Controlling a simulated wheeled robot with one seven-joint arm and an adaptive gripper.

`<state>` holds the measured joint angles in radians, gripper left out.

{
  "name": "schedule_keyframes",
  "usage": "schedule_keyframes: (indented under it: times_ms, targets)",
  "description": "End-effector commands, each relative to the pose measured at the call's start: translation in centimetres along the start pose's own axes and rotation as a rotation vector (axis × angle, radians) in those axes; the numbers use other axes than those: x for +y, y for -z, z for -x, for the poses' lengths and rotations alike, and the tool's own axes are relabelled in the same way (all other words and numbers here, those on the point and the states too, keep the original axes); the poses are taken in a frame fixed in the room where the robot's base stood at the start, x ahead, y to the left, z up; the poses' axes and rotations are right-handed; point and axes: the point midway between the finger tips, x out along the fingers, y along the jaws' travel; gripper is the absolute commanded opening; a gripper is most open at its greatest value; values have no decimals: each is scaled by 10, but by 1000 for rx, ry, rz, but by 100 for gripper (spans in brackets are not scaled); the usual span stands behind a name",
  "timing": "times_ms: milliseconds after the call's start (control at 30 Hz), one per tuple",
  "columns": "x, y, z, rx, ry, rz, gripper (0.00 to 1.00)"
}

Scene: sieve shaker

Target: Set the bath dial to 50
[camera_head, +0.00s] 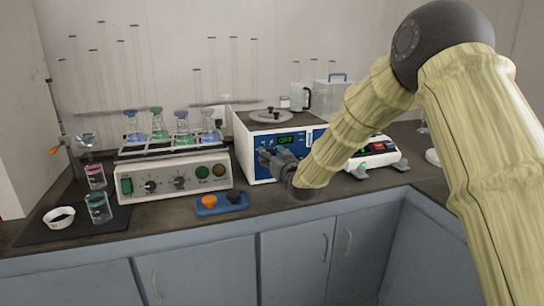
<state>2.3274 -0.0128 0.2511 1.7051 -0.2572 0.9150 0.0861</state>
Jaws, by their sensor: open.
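A white box with a blue front panel (296,151) and a round lid on top stands on the counter; it looks like the bath. Its small green display (286,140) seems to read OFF, but the text is tiny. My gripper (266,157) is in front of the lower left part of this panel, with its fingers toward it. It is open, and I see nothing held in it. The gripper and wrist cover part of the panel, and I cannot make out the dial or whether the fingers touch it.
A cream unit (172,182) with knobs and a rack of flasks stands to the left. A blue tray (222,205) with orange and dark pieces lies in front. Beakers (98,207) and a white dish (58,217) are far left. A white device (374,153) with coloured buttons is right.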

Motion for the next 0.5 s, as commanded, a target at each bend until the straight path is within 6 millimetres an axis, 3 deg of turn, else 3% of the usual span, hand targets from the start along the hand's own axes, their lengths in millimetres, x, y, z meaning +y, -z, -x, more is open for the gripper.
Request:
schedule_keyframes:
  times_ms: [200, 433, 500]
  targets:
    - [0, 0, 0, 0, 0, 0, 50]
    - [0, 0, 0, 0, 0, 0, 9]
    - [0, 0, 0, 0, 0, -1, 5]
